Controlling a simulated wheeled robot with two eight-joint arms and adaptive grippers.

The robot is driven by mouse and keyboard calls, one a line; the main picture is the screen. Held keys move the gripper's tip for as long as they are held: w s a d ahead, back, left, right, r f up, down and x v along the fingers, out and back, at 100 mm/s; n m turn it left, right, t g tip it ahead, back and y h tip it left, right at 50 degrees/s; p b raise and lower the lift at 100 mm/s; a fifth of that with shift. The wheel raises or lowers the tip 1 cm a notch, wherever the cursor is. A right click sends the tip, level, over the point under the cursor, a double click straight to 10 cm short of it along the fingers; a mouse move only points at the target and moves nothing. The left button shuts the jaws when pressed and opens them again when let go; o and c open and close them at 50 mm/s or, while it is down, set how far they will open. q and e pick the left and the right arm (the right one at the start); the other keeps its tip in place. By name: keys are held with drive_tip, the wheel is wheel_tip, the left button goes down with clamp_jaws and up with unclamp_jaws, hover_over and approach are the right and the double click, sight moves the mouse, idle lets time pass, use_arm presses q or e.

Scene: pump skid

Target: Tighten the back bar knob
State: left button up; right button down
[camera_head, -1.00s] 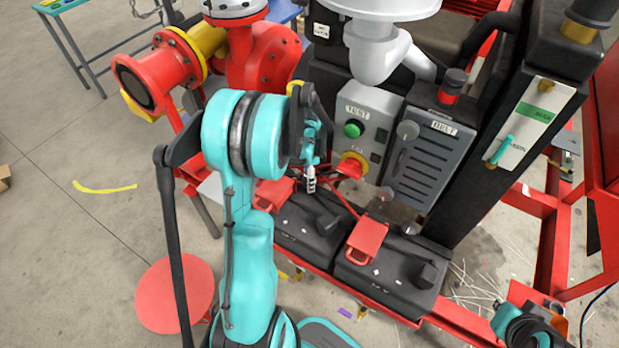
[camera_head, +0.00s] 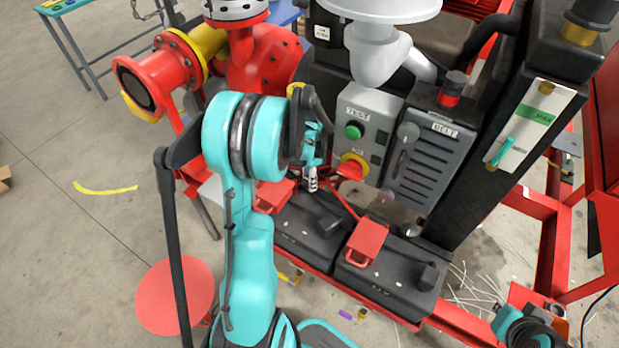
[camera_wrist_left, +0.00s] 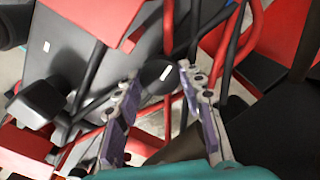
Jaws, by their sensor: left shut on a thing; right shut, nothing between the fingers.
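A round black knob (camera_wrist_left: 158,74) with a white mark shows between the fingertips of my left gripper (camera_wrist_left: 158,80) in the left wrist view. The fingers are spread to its width, with the gripper shut on it. In the head view my left gripper (camera_head: 312,183) points down behind the black battery boxes, at the left of the grey test panel; the knob is hidden there. My right gripper (camera_head: 528,332) is at the bottom right corner, partly cut off, shut and empty, apart from the skid parts.
Black battery boxes (camera_head: 390,278) with red terminal covers (camera_head: 366,241) sit in front of the test panel (camera_head: 361,128). Red frame rails (camera_head: 545,240) run at the right. Red and black cables pass close to the left fingers. Open floor (camera_head: 90,240) lies at the left.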

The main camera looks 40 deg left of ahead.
use_arm(q)
drive_tip(key=n, duration=0.4)
drive_tip(key=shift+n, duration=0.3)
drive_tip(key=n, duration=0.3)
drive_tip(key=shift+n, duration=0.3)
drive_tip(key=n, duration=0.4)
drive_tip(key=shift+n, duration=2)
drive_tip(key=o, duration=1.2)
drive_tip(key=shift+c, duration=0.2)
